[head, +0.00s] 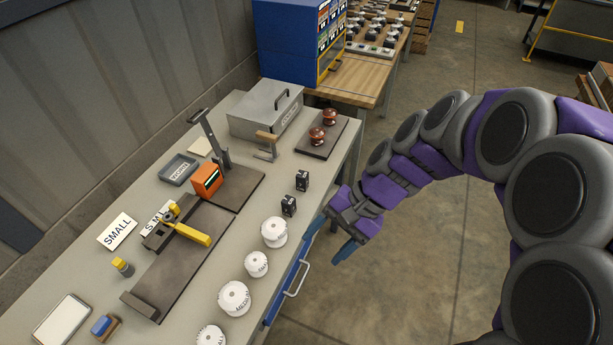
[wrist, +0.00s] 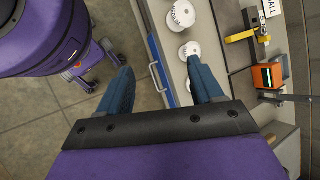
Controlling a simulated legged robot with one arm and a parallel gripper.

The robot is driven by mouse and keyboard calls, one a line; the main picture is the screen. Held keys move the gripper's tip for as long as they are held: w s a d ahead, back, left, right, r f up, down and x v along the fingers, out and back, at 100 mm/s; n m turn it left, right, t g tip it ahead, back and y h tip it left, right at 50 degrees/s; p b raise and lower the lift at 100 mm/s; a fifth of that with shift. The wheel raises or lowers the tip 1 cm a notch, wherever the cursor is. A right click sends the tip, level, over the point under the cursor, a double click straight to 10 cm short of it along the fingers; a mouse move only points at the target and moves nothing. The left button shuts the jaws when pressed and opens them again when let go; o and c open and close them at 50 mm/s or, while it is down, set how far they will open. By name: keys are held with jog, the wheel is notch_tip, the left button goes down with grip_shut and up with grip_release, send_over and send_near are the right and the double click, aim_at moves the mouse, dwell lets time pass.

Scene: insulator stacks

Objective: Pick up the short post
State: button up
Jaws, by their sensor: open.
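Several white ribbed round posts stand on the grey bench along its front edge, seen from above in the head view. They include a larger one (head: 274,231), a smaller one (head: 256,264), another large one (head: 234,298) and one cut by the bottom edge (head: 211,337). Their top lettering is mostly too small to read; I cannot tell which is the short post. My gripper (head: 332,240) is open and empty, right of the posts, beyond the bench's front edge. In the wrist view my gripper (wrist: 160,66) has its right finger beside a white post (wrist: 190,49), with another (wrist: 183,13) farther up.
A blue drawer front with a handle (head: 298,279) is below. A dark fixture with a yellow lever (head: 189,233), an orange box (head: 206,180) and brown insulators (head: 330,117) stand behind.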

jog(key=w+a+f+m+t+y+p, duration=0.1)
jog(key=w+a+m+y+p, duration=0.15)
jog(key=w, duration=0.45)
jog(key=w+a+f+m+y+p, duration=0.1)
jog(key=w+a+m+y, duration=0.15)
jog(key=w, duration=0.55)
jog(key=w+d+f+m+t+y+p, duration=0.25)
jog(key=w+d+f+m, duration=0.4)
jog(key=w, duration=0.35)
jog(key=m+t+h, duration=0.1)
jog(key=m+t, duration=0.2)
jog(key=m, duration=0.2)
send_near(306, 177)
jog(key=b+x, duration=0.1)
jog(key=x, duration=0.8)
jog(key=shift+a, duration=0.1)
jog(key=shift+w+a+f+t+b, duration=0.25)
jog(key=shift+w+a+f+b, duration=0.3)
jog(key=shift+w+a+f, duration=0.4)
jog(key=shift+a+f, duration=0.1)
jog(key=shift+a, duration=0.95)
jog(key=shift+c, duration=1)
jog(key=shift+d, duration=0.3)
jog(key=c, duration=0.6)
jog(key=shift+a, duration=0.2)
jog(key=c, duration=0.4)
